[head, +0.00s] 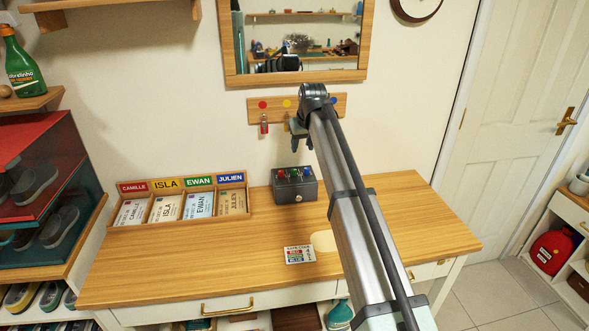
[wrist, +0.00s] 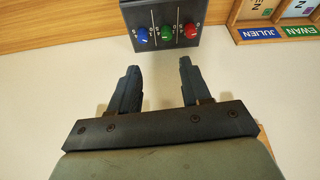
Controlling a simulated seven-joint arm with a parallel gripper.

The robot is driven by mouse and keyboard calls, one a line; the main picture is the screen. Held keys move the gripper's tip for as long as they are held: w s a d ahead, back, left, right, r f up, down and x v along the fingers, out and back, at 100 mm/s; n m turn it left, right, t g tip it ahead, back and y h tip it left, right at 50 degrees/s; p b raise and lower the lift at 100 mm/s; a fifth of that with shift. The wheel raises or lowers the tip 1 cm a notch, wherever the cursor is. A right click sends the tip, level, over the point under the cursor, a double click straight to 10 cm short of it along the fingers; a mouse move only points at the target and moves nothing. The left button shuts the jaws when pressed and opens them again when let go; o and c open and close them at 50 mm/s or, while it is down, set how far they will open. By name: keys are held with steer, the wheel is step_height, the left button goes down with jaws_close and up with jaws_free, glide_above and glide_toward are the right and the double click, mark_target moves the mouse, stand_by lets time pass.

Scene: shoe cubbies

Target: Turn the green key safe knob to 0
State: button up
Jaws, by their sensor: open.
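The dark grey key safe (head: 297,189) sits at the back of the wooden desk, against the wall. It carries a red, a green and a blue knob in a row. The green knob (wrist: 166,32) is the middle one, between the blue knob (wrist: 140,35) and the red knob (wrist: 190,31). Small digits surround the knobs, but the green knob's setting is too small to read. My gripper (wrist: 159,68) is open and empty, its two fingers apart and pointing toward the safe without touching it. In the head view my gripper (head: 301,138) hangs above the safe, near the wall.
A card tray (head: 185,222) with name labels stands left of the safe. A small printed card (head: 299,255) lies on the desk (head: 210,268). A hook rail (head: 272,105) with a hanging red-tagged item and a mirror (head: 300,78) are on the wall behind my gripper.

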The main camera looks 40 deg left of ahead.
mark_target(294, 170)
steer(key=x, duration=0.9)
steer(key=a+x, duration=0.1)
steer(key=x, duration=0.3)
steer(key=shift+s+f, duration=0.15)
steer(key=shift+s, duration=0.2)
jaws_close()
